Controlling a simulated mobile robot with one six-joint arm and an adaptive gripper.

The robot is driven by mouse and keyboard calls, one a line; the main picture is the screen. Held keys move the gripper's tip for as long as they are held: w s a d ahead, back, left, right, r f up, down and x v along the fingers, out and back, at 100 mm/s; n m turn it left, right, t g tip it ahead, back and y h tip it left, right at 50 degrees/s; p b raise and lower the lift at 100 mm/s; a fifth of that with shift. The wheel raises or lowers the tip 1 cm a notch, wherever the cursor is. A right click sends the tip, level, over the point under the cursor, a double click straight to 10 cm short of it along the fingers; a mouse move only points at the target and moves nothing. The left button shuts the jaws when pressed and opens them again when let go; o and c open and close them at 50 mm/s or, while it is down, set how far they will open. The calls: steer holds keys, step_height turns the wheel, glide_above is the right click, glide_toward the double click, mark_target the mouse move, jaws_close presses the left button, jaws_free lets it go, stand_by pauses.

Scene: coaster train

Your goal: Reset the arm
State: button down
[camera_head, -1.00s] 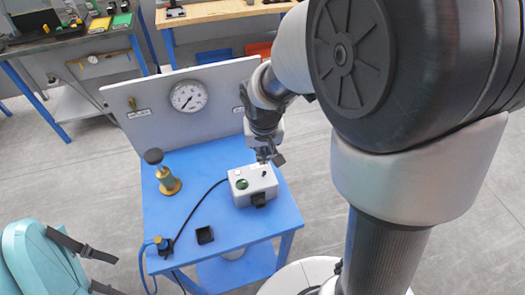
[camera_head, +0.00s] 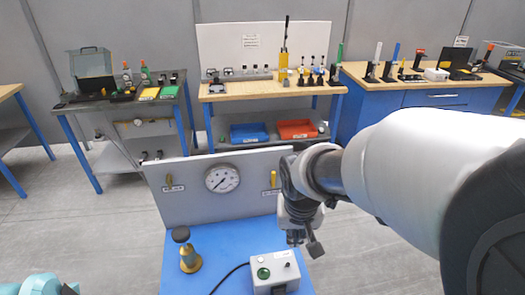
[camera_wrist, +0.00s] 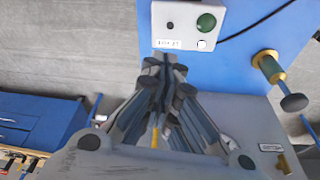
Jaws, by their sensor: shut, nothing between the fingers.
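My gripper (camera_head: 304,238) hangs from my arm at the right side of the blue table (camera_head: 225,255). It is above and behind the grey control box (camera_head: 275,272) with the green button, apart from it. In the wrist view my gripper (camera_wrist: 165,68) is shut with nothing in it. The control box (camera_wrist: 180,22) shows past the fingertips there. My arm reaches in from the right and hides part of the room behind it.
A grey panel (camera_head: 200,205) with a round gauge (camera_head: 222,179) stands behind my gripper. A brass post with a dark knob (camera_head: 189,255) stands on the table's left. Workbenches with tools, such as the wooden-topped bench (camera_head: 225,92), line the back wall. Grey floor lies between.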

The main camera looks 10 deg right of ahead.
steer(key=s+r+n+t, duration=0.1)
steer(key=s+r, duration=0.3)
steer(key=s, duration=0.4)
steer(key=s+r, duration=0.5)
steer(key=s, duration=0.2)
steer(key=shift+s+n+t+y, duration=0.3)
steer(key=shift+s+n+t, duration=0.05)
steer(key=shift+n+t, duration=0.05)
